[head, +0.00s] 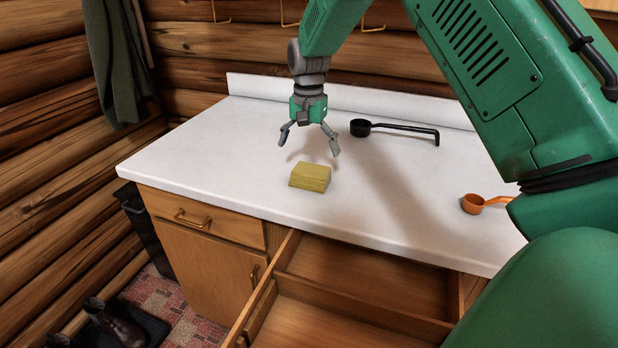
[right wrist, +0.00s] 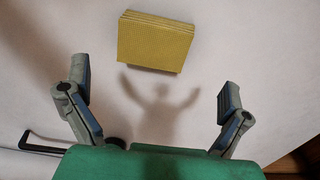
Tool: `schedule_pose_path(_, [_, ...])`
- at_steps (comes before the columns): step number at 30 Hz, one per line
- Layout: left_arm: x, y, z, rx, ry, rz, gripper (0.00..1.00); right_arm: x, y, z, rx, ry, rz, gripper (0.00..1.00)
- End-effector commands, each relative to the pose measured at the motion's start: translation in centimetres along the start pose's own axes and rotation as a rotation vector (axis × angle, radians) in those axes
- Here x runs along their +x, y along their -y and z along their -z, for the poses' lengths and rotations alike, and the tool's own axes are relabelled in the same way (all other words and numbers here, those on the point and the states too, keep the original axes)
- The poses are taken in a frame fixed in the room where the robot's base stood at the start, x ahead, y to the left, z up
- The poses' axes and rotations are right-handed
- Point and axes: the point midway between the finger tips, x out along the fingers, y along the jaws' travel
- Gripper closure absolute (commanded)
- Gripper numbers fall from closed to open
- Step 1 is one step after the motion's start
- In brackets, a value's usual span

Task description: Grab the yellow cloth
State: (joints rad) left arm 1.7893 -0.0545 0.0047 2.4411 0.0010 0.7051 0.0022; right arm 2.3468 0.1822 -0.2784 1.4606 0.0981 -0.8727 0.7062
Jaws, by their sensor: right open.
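The yellow cloth (head: 310,177) is a folded, flat-sided block lying on the white counter near its front edge. In the right wrist view the cloth (right wrist: 156,42) lies at the top middle, beyond the fingertips. My right gripper (head: 310,145) is open and empty above the counter, a little behind and above the cloth. Its two fingers (right wrist: 155,98) are spread wide in the right wrist view, with its shadow on the counter between them. The gripper does not touch the cloth. My left gripper is not in view.
A black ladle (head: 393,130) lies behind and right of the cloth. An orange scoop (head: 482,203) lies at the right, partly hidden by my arm. An open, empty-looking drawer (head: 370,284) juts out below the counter (head: 215,150). Counter space left of the cloth is clear.

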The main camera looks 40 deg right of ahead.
Motion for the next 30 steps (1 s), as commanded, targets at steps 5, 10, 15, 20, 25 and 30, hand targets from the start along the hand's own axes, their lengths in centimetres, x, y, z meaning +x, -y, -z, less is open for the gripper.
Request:
schedule_pose_path(5, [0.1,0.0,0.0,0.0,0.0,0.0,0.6,1.3,-0.1,-0.1,0.0,0.0,0.0,0.0])
schedule_pose_path(10, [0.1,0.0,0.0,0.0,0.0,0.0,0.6,3.4,-0.4,-0.4,0.0,0.002,-0.002,0.0])
schedule_pose_path(15, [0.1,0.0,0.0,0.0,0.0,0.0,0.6,5.8,-0.6,-0.5,0.0,0.001,-0.002,0.0])
schedule_pose_path(20, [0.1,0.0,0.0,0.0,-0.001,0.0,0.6,6.5,-0.6,-0.4,0.0,0.0,0.001,0.0])
schedule_pose_path(25, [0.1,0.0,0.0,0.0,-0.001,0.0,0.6,6.4,-0.6,-0.4,0.0,-0.001,0.001,0.0])
schedule_pose_path(30, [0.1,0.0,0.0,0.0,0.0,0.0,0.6,6.4,-0.6,-0.4,0.0,-0.001,0.0,0.47])
